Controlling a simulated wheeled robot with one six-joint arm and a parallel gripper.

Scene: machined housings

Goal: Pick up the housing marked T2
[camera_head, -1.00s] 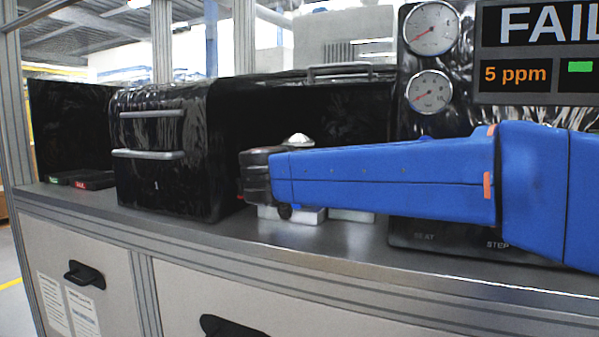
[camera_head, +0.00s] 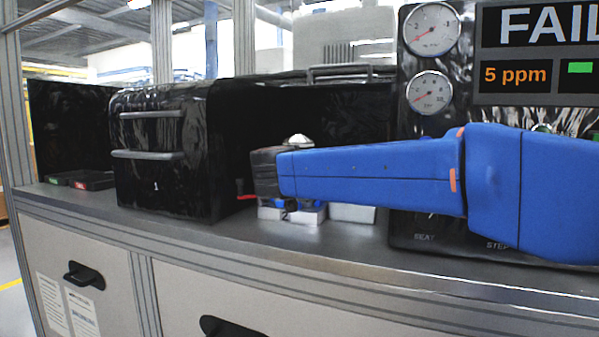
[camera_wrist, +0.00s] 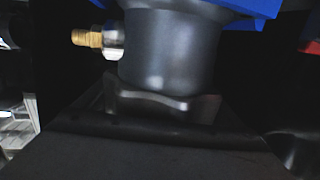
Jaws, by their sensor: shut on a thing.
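A pale metal block (camera_head: 306,215) with a dark "2" on its front stands on the bench in the head view, just below the end of my blue arm. I take it for the housing; a full "T2" mark cannot be read. My gripper (camera_head: 267,180) is the dark end at the left of the arm, right above and against the block. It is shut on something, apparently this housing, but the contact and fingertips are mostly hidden. The wrist view shows a dark cylinder (camera_wrist: 168,55) with a brass fitting (camera_wrist: 88,38) close up; no mark shows there.
A second pale block (camera_head: 353,213) stands close to the right. A black box (camera_head: 160,165) with two bar handles stands left. A black panel with gauges (camera_head: 431,30) and a "FAIL" display (camera_head: 540,50) is at right. The front bench strip is clear.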

